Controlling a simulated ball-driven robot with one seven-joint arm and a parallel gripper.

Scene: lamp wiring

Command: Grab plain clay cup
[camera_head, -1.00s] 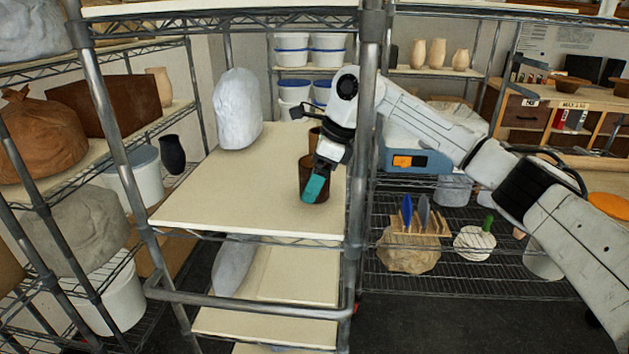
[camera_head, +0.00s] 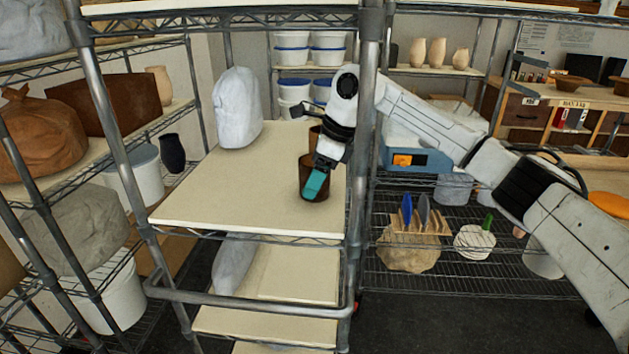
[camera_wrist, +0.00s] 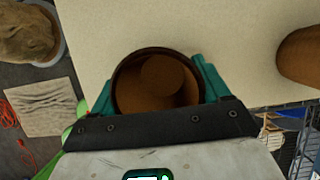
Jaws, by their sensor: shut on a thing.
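A plain brown clay cup (camera_head: 308,179) stands on the cream shelf board (camera_head: 225,190) near its right side. In the wrist view the cup (camera_wrist: 158,84) shows from above, round and open, with a dark rim. My gripper (camera_head: 316,184) is at the cup, its teal fingers lying on both sides of the wall. The wrist view shows the gripper (camera_wrist: 157,88) shut on the cup. The fingers hide part of the cup in the head view.
A second brown cup (camera_head: 314,138) stands just behind, and shows at the right in the wrist view (camera_wrist: 302,57). A pale wrapped block (camera_head: 238,108) stands at the back left. A metal post (camera_head: 362,150) rises right beside my arm. The board's left and front are clear.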

